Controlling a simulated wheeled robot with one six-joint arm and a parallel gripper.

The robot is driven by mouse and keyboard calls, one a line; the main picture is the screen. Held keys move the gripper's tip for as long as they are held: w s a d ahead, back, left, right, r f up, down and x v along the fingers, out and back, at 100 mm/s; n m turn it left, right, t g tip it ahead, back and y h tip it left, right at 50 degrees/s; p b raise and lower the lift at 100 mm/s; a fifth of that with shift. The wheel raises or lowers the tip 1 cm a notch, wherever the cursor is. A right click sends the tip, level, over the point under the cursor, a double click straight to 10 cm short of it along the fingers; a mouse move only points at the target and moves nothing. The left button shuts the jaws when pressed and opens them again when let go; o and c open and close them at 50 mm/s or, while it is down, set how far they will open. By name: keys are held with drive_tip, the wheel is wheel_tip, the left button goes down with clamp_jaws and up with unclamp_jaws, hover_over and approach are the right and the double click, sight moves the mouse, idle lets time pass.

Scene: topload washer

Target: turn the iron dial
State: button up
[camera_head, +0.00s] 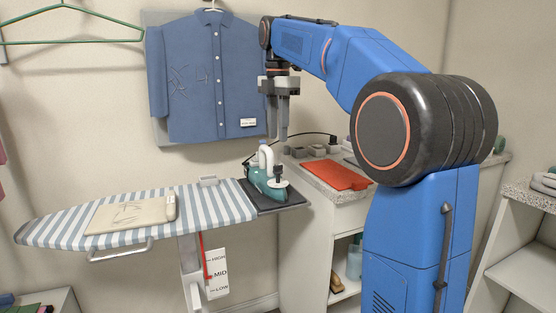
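The iron (262,178) is teal with a white upper part. It stands on a dark rest plate (293,204) at the right end of the ironing board. A pale round disc (275,183) with a small dark knob (278,171) shows on the iron's near right side and looks like the dial; its markings are too small to read. My gripper (278,137) points down above the iron, clear of it. Its two fingers are apart with nothing visible between them.
A HIGH/MID/LOW sign (216,273) hangs below. A blue shirt (205,75) hangs on the wall behind. A counter (325,180) with a red cloth (338,174) stands right of the iron. A dark cord arches behind.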

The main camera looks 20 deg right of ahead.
sight(278, 174)
wheel_tip(278, 174, down, 9)
drive_tip(key=shift+r, duration=0.1)
idle(0.3)
clamp_jaws()
